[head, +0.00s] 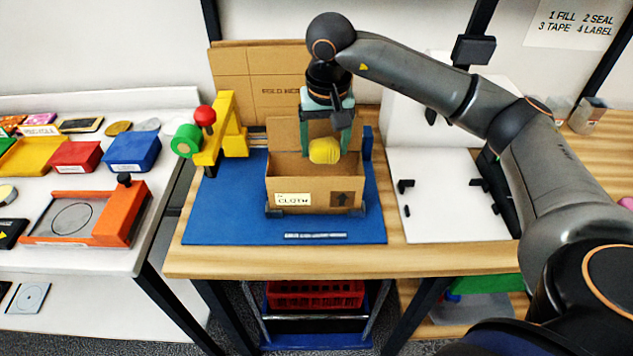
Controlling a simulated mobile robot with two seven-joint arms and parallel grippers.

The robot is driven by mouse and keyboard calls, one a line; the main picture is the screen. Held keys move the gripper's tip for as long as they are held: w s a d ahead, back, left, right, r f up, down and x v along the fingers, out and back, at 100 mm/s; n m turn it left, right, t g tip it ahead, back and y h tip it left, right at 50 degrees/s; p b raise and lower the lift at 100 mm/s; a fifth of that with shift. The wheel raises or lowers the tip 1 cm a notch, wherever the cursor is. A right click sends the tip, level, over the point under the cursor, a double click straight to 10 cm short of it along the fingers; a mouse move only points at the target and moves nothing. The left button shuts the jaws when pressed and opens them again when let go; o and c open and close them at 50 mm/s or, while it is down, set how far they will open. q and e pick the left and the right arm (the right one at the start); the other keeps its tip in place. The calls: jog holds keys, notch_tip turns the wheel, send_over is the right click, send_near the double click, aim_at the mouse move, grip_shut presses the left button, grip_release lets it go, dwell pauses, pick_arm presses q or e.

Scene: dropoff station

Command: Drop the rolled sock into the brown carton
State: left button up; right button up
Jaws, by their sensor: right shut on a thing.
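The rolled sock (324,151) is a yellow bundle. My right gripper (325,137) points down and is shut on it, holding it over the opening of the brown carton near the back. The brown carton (316,196) stands open on a blue mat (225,215), with a "CLOTH" label and an up-arrow mark on its front. Its rear flap stands up behind the gripper. The carton's floor is hidden by its front wall. My left gripper is not in view.
A yellow tape dispenser (233,130) with a red knob and green roll stands left of the carton. A flat cardboard sheet (255,75) leans behind. A white panel (435,215) lies to the right. A side table with coloured bins (133,150) is at left.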

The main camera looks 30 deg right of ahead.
notch_tip(320, 180, down, 2)
jog(key=shift+f+b, duration=0.1)
jog(key=shift+b, duration=0.35)
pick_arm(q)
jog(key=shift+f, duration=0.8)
pick_arm(e)
jog(key=o, duration=1.2)
jog(key=shift+o, duration=0.2)
jog(key=r, duration=0.3)
jog(key=s+r, duration=0.1)
jog(key=r, duration=0.7)
jog(key=shift+s+a+r+p, duration=0.15)
jog(key=shift+s+a+p, duration=0.05)
jog(key=shift+a+p, duration=0.2)
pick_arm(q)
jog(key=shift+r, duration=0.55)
pick_arm(e)
jog(key=shift+s+r, duration=0.15)
jog(key=shift+r, duration=0.45)
